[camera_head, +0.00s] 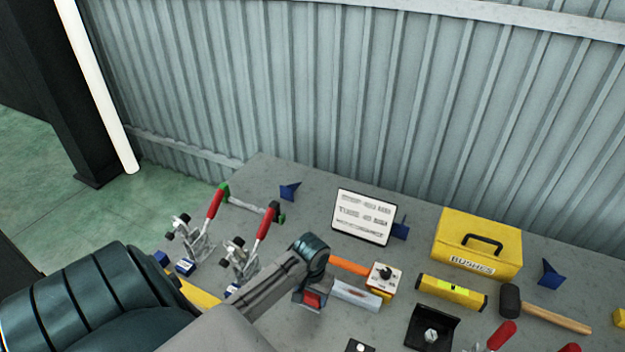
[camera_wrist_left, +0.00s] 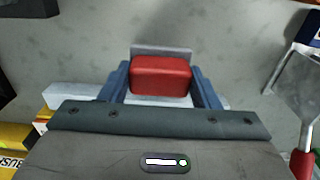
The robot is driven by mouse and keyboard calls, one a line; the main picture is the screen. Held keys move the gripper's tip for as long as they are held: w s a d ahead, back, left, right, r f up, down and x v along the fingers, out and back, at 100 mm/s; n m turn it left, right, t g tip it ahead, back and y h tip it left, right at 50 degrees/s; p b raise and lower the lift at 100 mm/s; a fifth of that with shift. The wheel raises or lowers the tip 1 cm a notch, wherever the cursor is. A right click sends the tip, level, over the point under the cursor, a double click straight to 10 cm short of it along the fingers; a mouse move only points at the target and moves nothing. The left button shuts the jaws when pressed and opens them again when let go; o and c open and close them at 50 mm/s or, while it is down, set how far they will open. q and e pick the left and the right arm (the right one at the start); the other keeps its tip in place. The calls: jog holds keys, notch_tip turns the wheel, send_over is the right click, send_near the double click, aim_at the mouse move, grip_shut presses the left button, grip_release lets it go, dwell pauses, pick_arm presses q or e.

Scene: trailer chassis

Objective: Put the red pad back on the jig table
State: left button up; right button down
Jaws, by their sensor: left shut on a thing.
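The red pad (camera_head: 312,299) is between the fingers of my left gripper (camera_head: 311,291), above the grey jig table (camera_head: 250,178). In the left wrist view, the red pad (camera_wrist_left: 161,76) sits between the blue fingers of my left gripper (camera_wrist_left: 161,84), which is shut on it. A grey plate (camera_wrist_left: 162,49) shows just beyond the pad; I cannot tell if it is joined to it. The gap between pad and table top is hard to judge. My right gripper is not in view.
Toggle clamps with red handles (camera_head: 245,258) stand left of my gripper. A control box with a knob (camera_head: 384,275), a silver block (camera_head: 356,293) and a yellow level (camera_head: 452,291) lie to the right. A sign (camera_head: 363,216) and yellow toolbox (camera_head: 478,245) stand behind.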

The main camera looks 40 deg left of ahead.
aim_at(312, 298)
pick_arm(q)
jog(key=shift+w+a+f+p, duration=0.1)
jog(key=shift+w+f+p, duration=0.1)
jog(key=shift+f+p, duration=0.35)
jog(key=shift+w+a+f+p, duration=0.15)
jog(key=shift+f+p, duration=0.2)
jog(key=shift+f, duration=0.35)
jog(key=shift+d+f, duration=0.1)
jog(key=shift+f, duration=0.45)
jog(key=o, duration=1.3)
jog(key=shift+f, duration=0.1)
notch_tip(312, 298, up, 11)
jog(key=b, duration=0.3)
jog(key=shift+r, duration=0.65)
